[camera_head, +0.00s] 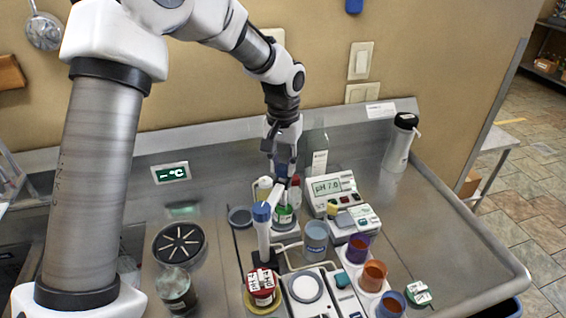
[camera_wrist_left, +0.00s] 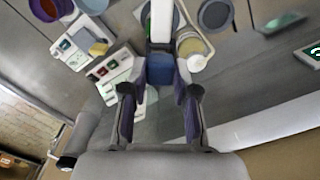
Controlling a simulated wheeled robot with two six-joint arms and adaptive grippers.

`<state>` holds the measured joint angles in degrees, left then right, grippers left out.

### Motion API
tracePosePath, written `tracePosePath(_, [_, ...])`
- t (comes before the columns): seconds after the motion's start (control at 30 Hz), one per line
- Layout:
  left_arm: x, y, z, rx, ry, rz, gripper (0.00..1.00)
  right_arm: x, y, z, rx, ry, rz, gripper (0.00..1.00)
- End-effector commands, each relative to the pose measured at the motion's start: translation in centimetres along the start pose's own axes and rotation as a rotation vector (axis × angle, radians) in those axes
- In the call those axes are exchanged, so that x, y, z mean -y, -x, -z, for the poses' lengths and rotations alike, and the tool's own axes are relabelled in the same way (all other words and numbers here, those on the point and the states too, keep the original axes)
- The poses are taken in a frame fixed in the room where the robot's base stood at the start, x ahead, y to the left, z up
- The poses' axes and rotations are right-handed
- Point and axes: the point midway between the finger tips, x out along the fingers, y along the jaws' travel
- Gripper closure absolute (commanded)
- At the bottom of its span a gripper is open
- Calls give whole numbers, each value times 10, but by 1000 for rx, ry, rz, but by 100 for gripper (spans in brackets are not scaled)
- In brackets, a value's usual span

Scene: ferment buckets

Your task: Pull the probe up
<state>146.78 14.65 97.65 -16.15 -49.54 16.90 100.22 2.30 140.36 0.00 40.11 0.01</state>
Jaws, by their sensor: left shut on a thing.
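My left gripper (camera_head: 284,172) comes down over the bench and is shut on the blue top of the probe (camera_head: 281,168). In the left wrist view the blue block (camera_wrist_left: 160,70) sits between the two fingertips (camera_wrist_left: 160,92), with a white arm (camera_wrist_left: 162,20) running on from it. The probe stands over a cup with a green label (camera_head: 283,216); its lower end is hidden. A white stand post with a blue cap (camera_head: 262,212) is just in front. The pH meter (camera_head: 333,188) reads 7.0. My right gripper is not in view.
A clear bottle (camera_head: 317,150) stands close behind the gripper. A red-labelled pot (camera_head: 262,287) is in front.

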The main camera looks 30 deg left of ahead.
Motion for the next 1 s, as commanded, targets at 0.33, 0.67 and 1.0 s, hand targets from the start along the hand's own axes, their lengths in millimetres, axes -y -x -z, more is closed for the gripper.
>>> tracePosePath(0.33, [0,56,1,-5,0,-1,100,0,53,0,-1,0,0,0])
tracePosePath(0.67, [0,55,2,-10,-1,-1,46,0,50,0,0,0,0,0])
tracePosePath(1.0, [0,56,1,-5,0,0,46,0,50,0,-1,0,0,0])
